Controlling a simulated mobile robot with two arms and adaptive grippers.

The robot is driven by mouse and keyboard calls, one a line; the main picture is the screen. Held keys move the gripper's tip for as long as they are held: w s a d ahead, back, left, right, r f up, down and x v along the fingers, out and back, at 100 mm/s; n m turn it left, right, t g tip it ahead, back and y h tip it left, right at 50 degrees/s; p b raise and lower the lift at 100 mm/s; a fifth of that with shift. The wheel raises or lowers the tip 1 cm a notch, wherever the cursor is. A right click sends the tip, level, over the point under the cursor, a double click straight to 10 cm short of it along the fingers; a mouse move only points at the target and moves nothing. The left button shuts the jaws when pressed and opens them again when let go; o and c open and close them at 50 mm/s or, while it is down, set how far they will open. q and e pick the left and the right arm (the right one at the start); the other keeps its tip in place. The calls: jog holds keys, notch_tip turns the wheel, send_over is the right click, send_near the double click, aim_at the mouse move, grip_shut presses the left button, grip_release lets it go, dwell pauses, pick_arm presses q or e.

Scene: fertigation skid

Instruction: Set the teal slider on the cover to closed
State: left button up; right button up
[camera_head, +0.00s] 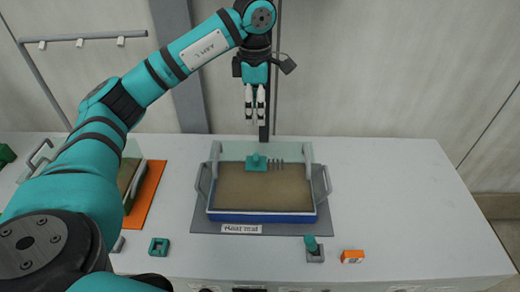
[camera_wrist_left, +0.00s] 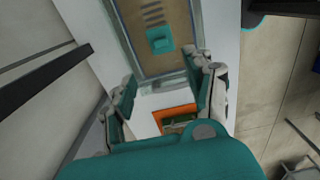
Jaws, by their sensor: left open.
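The teal slider (camera_head: 257,162) sits near the back edge of the cover (camera_head: 309,158), left of a row of grey ribs (camera_head: 276,164). The cover lies over a blue-based tray (camera_head: 262,217) with a brown surface showing through. In the left wrist view, the slider (camera_wrist_left: 160,40) shows beyond the fingertips, with the ribs beside it. My left gripper (camera_head: 255,118) hangs pointing down behind and above the slider, apart from it. Its fingers (camera_wrist_left: 168,78) are spread with nothing between them. My right gripper is not in view.
The tray has grey handles (camera_head: 321,186) at its sides and stands on a grey mat (camera_head: 205,219). A teal block (camera_head: 159,246), a teal-topped knob (camera_head: 312,245) and an orange box (camera_head: 352,257) lie along the front. The table's right side is clear.

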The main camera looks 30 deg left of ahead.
aim_at(256, 157)
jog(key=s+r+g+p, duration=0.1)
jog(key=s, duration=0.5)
pick_arm(q)
notch_tip(256, 157, down, 12)
jog(key=shift+s+f+p, duration=0.15)
jog(key=shift+f+p, duration=0.05)
jog(key=shift+p, duration=0.8)
notch_tip(256, 157, down, 2)
jog(key=shift+f, duration=0.15)
jog(key=shift+f+p, duration=0.35)
jog(key=shift+f, duration=0.15)
grip_shut()
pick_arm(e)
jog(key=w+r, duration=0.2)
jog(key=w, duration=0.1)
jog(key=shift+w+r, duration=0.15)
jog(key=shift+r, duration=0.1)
